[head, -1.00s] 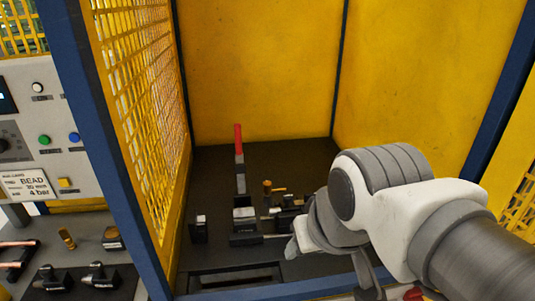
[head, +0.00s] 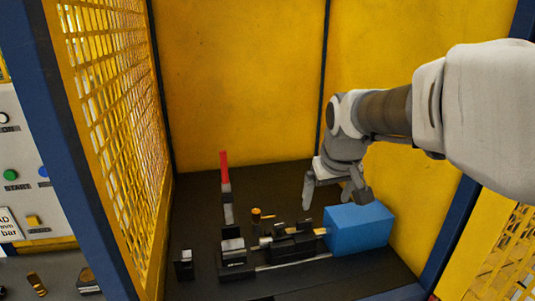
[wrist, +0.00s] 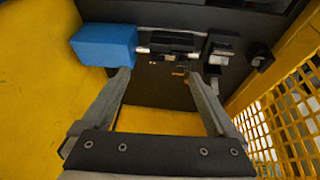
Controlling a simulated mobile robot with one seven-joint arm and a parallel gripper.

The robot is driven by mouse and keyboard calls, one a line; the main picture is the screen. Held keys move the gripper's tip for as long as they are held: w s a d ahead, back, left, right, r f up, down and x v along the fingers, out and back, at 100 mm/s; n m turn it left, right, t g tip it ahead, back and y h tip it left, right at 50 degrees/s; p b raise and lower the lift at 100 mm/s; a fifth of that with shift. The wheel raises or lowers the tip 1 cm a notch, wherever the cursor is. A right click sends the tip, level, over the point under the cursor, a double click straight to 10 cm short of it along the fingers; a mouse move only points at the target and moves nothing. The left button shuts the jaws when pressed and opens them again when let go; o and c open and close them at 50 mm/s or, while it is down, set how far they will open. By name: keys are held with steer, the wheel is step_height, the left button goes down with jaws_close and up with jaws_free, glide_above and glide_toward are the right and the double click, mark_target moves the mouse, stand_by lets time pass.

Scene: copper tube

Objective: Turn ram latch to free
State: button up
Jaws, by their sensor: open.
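My gripper (head: 333,196) is open and empty, with its fingers pointing down. It is above the bench, beside and behind the blue block (head: 358,228). The dark carriage with rods (head: 292,243) lies left of the block. A small brass-topped post (head: 256,215) with an orange bar beside it stands behind the carriage; it may be the ram latch, but I cannot tell for sure. In the wrist view, small orange-brown parts (wrist: 180,72) show between the open fingers (wrist: 160,76), farther off. The blue block (wrist: 104,45) is beyond the left finger.
A red-handled lever (head: 225,170) stands upright at the back left. A clamp block (head: 236,262) and a small dark post (head: 184,265) are at the front left. Yellow walls and a mesh panel (head: 112,130) enclose the bench. The back floor is mostly clear.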

steer(key=y, duration=0.1)
glide_toward(305, 221)
steer(key=p+x, duration=0.1)
steer(key=x, duration=0.8)
steer(key=shift+w+f, duration=0.1)
steer(key=shift+f, duration=0.3)
steer(key=c, duration=1.4)
steer(key=shift+n, duration=0.3)
